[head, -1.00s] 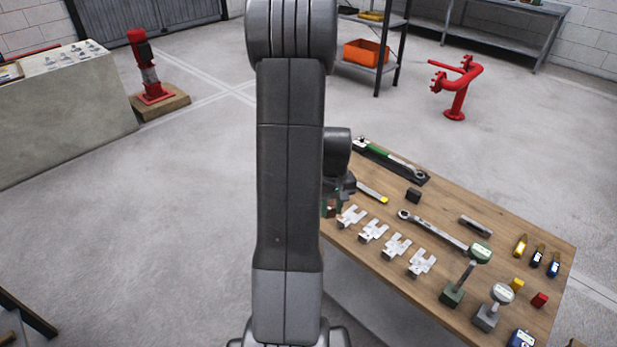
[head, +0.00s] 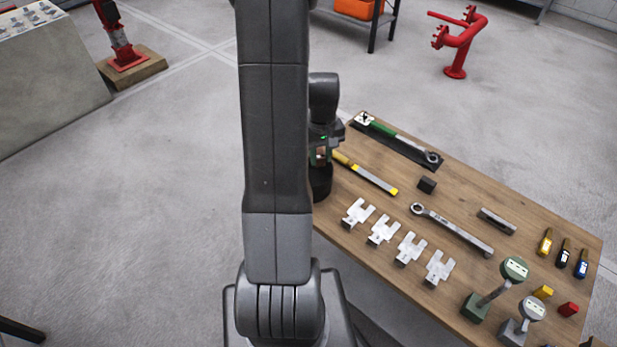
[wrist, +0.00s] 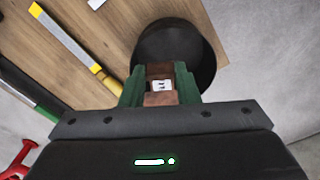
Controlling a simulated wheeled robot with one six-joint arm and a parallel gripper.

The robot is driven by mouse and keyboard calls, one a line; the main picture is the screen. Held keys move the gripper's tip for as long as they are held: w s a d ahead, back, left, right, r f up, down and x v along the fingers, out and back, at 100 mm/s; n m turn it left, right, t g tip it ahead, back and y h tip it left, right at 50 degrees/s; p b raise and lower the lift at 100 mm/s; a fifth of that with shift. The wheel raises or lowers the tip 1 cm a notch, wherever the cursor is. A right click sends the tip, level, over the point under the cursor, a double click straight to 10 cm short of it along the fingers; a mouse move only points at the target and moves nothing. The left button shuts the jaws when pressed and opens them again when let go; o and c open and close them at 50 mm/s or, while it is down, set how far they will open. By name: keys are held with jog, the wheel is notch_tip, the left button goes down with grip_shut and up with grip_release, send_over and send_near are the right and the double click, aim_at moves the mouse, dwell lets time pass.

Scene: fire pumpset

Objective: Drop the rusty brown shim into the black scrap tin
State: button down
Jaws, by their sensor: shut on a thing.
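My gripper (wrist: 160,86) has green fingers shut on the rusty brown shim (wrist: 160,98), which shows between them with a small white marked patch beside it. In the head view my gripper (head: 321,153) shows beside my arm link, with a bit of brown between its fingers. The black scrap tin (wrist: 178,38) is round and stands at the table's edge; its dark inside lies beyond and below the fingertips. In the head view the tin (head: 320,184) is partly hidden by my arm and appears just below the gripper. I cannot tell the exact height gap.
The wooden table (head: 460,210) holds a yellow-handled file (head: 365,173) near the tin, several grey forked shims (head: 383,230), a ring wrench (head: 450,230) and a green-handled wrench on a black mat (head: 400,140). Dial gauges stand at the front right. Floor left of the table is clear.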

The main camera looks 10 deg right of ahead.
notch_tip(320, 180, down, 4)
jog(key=shift+f+b, duration=0.15)
jog(key=shift+b, duration=1.05)
jog(key=c, duration=1)
grip_release()
notch_tip(320, 180, up, 14)
jog(key=shift+f+p, duration=0.1)
jog(key=shift+p, duration=0.25)
